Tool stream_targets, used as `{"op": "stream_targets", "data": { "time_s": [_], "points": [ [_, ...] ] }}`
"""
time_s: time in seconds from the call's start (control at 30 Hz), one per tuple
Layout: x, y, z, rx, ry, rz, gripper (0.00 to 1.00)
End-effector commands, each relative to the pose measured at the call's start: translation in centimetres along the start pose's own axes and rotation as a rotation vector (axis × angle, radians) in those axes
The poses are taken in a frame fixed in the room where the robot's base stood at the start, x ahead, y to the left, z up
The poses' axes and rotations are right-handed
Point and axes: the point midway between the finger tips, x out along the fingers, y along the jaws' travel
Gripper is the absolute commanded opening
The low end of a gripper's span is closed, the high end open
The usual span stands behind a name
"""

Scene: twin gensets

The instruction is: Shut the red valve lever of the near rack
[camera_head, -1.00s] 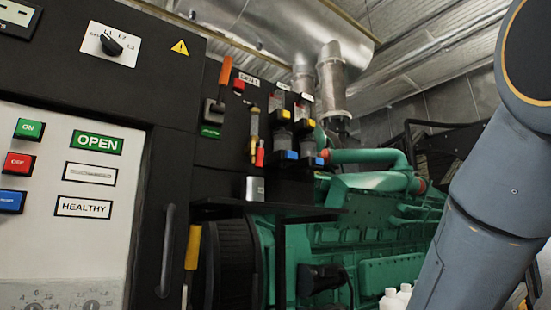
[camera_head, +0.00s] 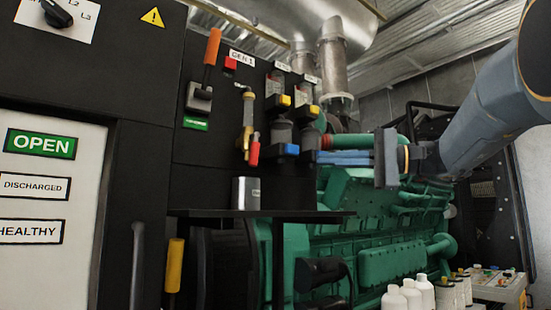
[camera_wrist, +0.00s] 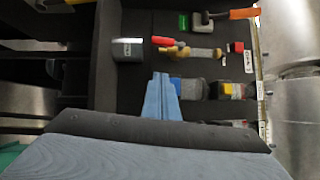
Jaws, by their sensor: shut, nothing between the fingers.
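The red valve lever (camera_head: 254,150) hangs beside a brass valve pipe (camera_head: 247,112) on the black GEN 1 rack panel (camera_head: 205,152). It points roughly downward. In the wrist view the red lever (camera_wrist: 161,41) lies beyond the fingertips, alongside the brass fitting (camera_wrist: 203,54). My gripper (camera_head: 320,158) comes in from the right, its blue fingers pointing left. In the head view its tips are right of the lever, overlapping the filter area. In the wrist view my gripper (camera_wrist: 160,76) is shut and empty, apart from the lever.
Filter bowls with yellow and blue parts (camera_head: 283,134) stand right of the lever. An orange-handled switch (camera_head: 212,47) is above left. A metal cup (camera_head: 246,193) stands on a black shelf (camera_head: 228,213) below. Green engine (camera_head: 390,262) and white bottles (camera_head: 424,291) are to the right.

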Motion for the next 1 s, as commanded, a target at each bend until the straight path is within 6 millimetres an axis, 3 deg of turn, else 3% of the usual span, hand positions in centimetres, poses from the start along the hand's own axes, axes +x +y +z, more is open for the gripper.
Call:
{"op": "stream_targets", "data": {
  "time_s": [0.23, 0.37, 0.83, 1.0],
  "points": [
    [0.3, 0.1, 0.0, 0.002, 0.0, 0.002, 0.0],
    [1.4, 0.0, 0.0, 0.002, -0.002, 0.002, 0.0],
    [10.1, -0.1, 0.0, 0.005, 0.001, 0.003, 0.0],
    [11.7, -0.1, 1.8, 0.003, 0.002, 0.003, 0.0]
  ]
}}
